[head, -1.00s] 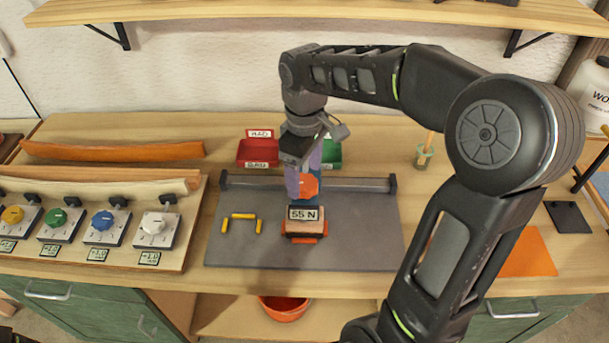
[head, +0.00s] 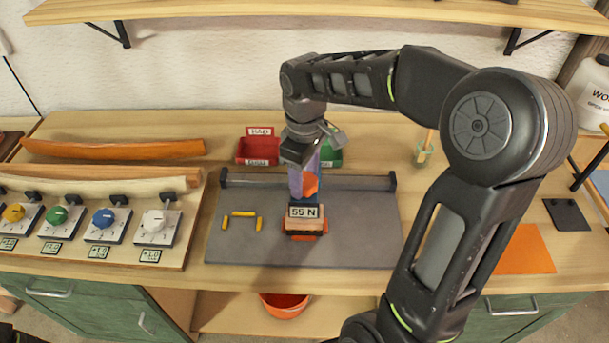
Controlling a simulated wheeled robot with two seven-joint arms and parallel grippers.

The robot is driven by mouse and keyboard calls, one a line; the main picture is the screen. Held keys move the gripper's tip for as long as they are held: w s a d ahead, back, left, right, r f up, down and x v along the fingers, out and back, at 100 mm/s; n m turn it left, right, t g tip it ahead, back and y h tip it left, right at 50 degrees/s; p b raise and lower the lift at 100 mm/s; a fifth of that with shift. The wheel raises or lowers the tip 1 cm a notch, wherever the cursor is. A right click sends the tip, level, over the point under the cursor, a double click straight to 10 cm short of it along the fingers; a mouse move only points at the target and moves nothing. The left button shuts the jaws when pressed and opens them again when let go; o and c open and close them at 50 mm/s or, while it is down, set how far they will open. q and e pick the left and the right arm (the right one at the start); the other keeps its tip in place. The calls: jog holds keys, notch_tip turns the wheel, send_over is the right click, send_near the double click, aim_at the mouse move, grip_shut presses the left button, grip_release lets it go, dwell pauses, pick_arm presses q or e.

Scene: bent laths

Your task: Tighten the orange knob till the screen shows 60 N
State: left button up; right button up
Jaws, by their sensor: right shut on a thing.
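The orange knob (head: 311,184) shows partly between the fingers of my right gripper (head: 304,182), which reaches down from above and is shut on it. The screen (head: 303,212) just below the knob reads 55 N. It sits on a small device with a wooden block and orange parts (head: 305,229) on the grey mat (head: 355,235). My gripper hides part of the knob. My left gripper does not show.
Yellow pieces (head: 242,214) lie on the mat left of the device. A red bin (head: 258,150) and a green bin (head: 331,154) stand behind. A board with coloured dials (head: 105,218) is at left. The mat's right side is clear.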

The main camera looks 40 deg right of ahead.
aim_at(305, 180)
jog(key=c, duration=0.4)
jog(key=shift+m+b, duration=0.35)
jog(key=shift+m, duration=0.25)
jog(key=o, duration=1.4)
jog(key=shift+c, duration=0.2)
jog(key=shift+r+b, duration=0.6)
jog(key=shift+r, duration=3.35)
